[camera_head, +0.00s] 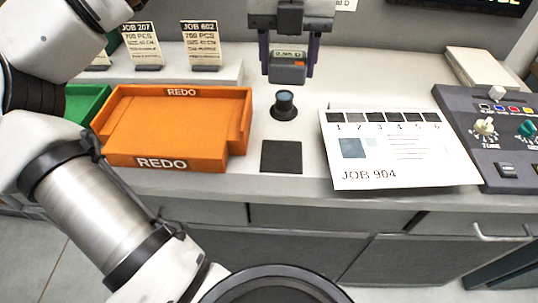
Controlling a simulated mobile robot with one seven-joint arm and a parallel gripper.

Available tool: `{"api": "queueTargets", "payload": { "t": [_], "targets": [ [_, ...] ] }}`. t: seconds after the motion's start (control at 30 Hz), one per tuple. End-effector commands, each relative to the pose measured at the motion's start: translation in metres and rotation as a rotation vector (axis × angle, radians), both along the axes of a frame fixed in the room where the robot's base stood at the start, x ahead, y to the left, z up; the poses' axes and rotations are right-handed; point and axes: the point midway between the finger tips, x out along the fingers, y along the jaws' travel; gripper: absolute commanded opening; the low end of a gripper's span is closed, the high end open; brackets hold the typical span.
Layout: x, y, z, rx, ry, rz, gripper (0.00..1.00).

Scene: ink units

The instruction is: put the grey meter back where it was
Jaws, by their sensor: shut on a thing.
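My gripper (290,70) is at the top middle with its two dark fingers pointing down. It is shut on the grey meter (288,73), a small dark grey block with an orange edge and a pale display strip above it. The meter hangs above the counter, and its far side is hidden. A short dark cylinder with a bluish top, like a loupe (284,104), stands on the counter below the meter. A flat black square pad (281,157) lies bare nearer the front edge.
A white JOB 904 sheet (400,176) lies to the right, beside a control console (505,140). Job cards (201,47) stand on the back ledge.

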Motion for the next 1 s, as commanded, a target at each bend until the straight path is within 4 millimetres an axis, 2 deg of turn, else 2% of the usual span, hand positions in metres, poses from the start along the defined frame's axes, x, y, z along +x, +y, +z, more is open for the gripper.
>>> {"api": "queueTargets", "payload": {
  "t": [0.07, 0.17, 0.5, 0.7, 0.87, 1.0],
  "targets": [
    [0.000, 0.000, 0.000, 0.000, 0.000, 0.009, 0.28],
    [0.000, 0.000, -0.012, -0.001, 0.003, 0.012, 0.28],
    [-0.001, 0.000, -0.100, -0.002, 0.005, 0.011, 0.28],
    [-0.001, -0.001, -0.142, -0.003, 0.003, 0.010, 0.28],
    [0.000, 0.000, -0.156, -0.001, 0.001, 0.013, 0.28],
    [-0.001, -0.001, -0.174, -0.003, 0.003, 0.011, 0.28]
  ]
}}
